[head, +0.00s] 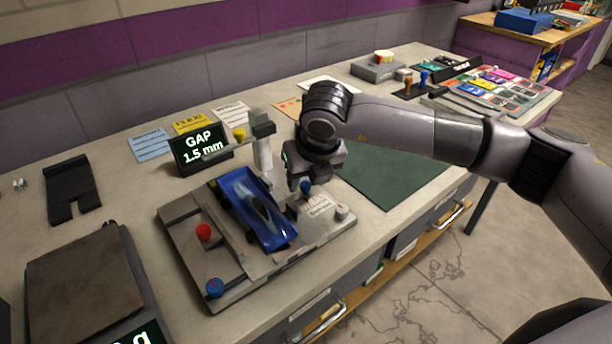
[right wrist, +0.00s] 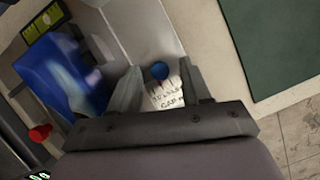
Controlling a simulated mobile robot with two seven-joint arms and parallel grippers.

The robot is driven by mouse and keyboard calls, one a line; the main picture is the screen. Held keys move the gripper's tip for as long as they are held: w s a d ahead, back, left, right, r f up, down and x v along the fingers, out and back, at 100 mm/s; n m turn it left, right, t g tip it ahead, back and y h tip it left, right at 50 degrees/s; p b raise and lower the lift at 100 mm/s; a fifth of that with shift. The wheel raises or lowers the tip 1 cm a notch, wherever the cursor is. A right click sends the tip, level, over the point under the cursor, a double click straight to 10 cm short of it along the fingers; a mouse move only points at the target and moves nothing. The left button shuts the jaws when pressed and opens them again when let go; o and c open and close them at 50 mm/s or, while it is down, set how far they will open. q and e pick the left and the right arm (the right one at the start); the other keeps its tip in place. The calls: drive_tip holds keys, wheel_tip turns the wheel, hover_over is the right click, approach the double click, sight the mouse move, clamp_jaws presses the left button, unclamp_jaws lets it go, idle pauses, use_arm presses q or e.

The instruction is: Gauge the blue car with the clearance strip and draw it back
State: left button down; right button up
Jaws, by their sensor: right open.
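The blue car (head: 252,205) sits on the gauging fixture (head: 180,225), and part of it shows blurred in the right wrist view (right wrist: 62,75). My right gripper (head: 305,183) is open above the plate, to the right of the car. My left gripper is out of view.
A display (head: 203,149) reads GAP 1.5 mm. A red knob (head: 203,232) and a blue knob (head: 214,287) stand on the fixture's left side. A scale (head: 85,280) is at the front left.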

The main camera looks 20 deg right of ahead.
drive_tip(key=shift+w+f, duration=0.2)
drive_tip(key=shift+f, duration=0.25)
clamp_jaws()
drive_tip(key=shift+w+d+f, duration=0.1)
drive_tip(key=shift+d, duration=0.15)
drive_tip(key=d+b, duration=0.1)
drive_tip(key=w+d+b, duration=0.1)
drive_tip(key=d, duration=0.1)
drive_tip(key=d+b, duration=0.1)
drive_tip(key=d, duration=0.1)
drive_tip(key=shift+w, duration=0.35)
drive_tip(key=shift+w+d, duration=0.1)
drive_tip(key=shift+d, duration=0.15)
unclamp_jaws()
